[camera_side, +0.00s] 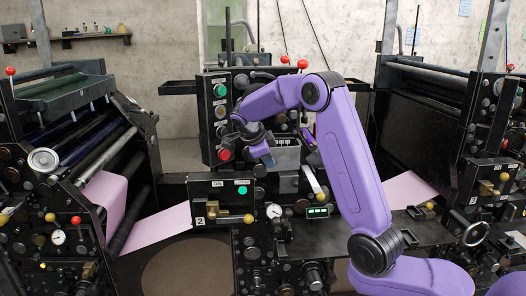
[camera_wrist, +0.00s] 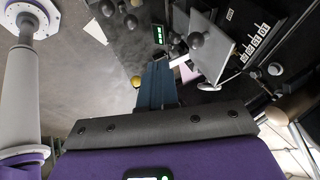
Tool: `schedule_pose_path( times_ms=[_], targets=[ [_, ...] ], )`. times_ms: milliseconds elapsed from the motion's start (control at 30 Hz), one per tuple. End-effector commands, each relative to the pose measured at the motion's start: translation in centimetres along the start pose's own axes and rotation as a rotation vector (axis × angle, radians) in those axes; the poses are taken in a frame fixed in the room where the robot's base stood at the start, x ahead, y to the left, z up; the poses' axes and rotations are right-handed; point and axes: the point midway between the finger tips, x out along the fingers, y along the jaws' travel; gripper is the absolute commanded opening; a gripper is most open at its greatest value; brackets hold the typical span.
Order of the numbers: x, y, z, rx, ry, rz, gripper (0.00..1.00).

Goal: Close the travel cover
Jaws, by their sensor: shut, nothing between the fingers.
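A flat light-grey plate (camera_wrist: 212,47), which looks like the travel cover, stands to the right of my fingers in the wrist view, beside a black strip with white number labels (camera_wrist: 262,35). In the side view a grey box-like part (camera_side: 286,157) sits at the middle of the machine, probably the same cover. I cannot tell its exact angle. My gripper (camera_side: 268,160) is just left of that part. Its blue fingers (camera_wrist: 155,68) are shut with nothing between them. Whether they touch the plate is unclear.
A black control panel with green and red buttons (camera_side: 222,120) stands behind my gripper. Yellow-knobbed levers (camera_side: 235,218), a dial (camera_side: 273,211) and a green-lit display (camera_side: 318,212) lie below. Pink web (camera_side: 160,228) runs at left. Red-knobbed levers (camera_side: 302,64) rise behind my arm.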

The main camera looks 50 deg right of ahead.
Motion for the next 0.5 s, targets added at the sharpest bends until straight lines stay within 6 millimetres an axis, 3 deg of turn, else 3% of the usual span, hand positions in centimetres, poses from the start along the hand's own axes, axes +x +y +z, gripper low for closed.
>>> schedule_pose_path(
  times_ms=[100,300,500],
  targets=[
    [2.3,0.1,-0.1,0.000,0.002,0.005,0.00],
    [3.7,-2.3,0.2,0.002,0.000,0.002,0.00],
    [4.2,-3.2,0.3,0.000,-0.001,0.001,0.00]
  ],
)
